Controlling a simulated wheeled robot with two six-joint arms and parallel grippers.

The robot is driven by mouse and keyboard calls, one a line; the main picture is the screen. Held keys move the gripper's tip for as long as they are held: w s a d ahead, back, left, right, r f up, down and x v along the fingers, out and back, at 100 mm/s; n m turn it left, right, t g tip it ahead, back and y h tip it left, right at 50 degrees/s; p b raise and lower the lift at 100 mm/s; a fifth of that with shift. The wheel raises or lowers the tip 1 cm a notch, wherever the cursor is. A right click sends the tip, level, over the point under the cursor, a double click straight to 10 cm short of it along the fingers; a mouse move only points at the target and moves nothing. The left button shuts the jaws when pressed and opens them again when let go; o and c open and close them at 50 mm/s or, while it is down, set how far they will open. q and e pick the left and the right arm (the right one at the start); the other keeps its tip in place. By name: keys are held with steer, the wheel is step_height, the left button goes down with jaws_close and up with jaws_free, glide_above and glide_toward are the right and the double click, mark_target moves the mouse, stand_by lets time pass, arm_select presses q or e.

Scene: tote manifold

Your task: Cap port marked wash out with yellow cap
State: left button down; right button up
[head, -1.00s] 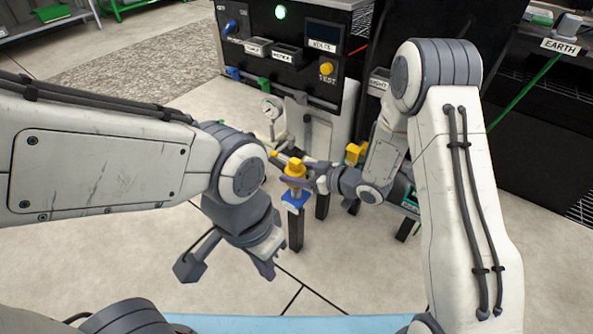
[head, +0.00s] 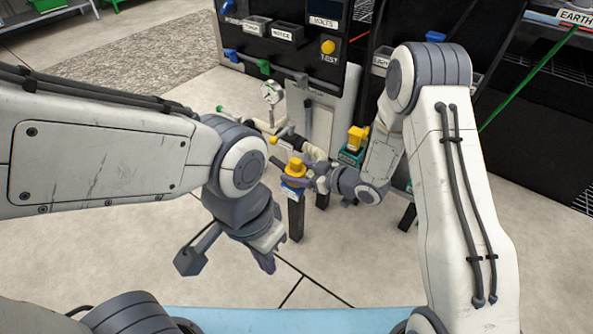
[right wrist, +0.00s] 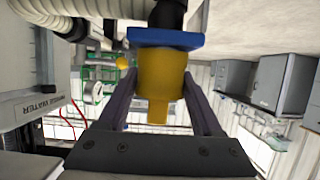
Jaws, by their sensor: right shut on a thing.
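The yellow cap (head: 295,167) is between the fingers of my right gripper (head: 297,182), which is shut on it. In the right wrist view the cap (right wrist: 160,80) lies between the two fingers (right wrist: 158,105), its wide end against a blue flange (right wrist: 166,38). In the head view the blue fitting (head: 291,194) tops a dark post under the cap. My fingers partly hide where they meet. No "wash out" marking is readable. My left gripper (head: 267,250) hangs empty at lower left, away from the cap; its finger gap is unclear.
Behind are a gauge (head: 271,93), pale pipes and a black panel with a yellow knob (head: 328,47). Another yellow piece (head: 357,137) sits on a teal fitting close to my right arm. A ribbed hose (right wrist: 72,8) passes near the gripper.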

steer(key=o, duration=1.5)
steer(key=shift+o, duration=0.2)
steer(key=p+v, duration=0.5)
steer(key=v, duration=0.5)
steer(key=shift+s+d, duration=0.15)
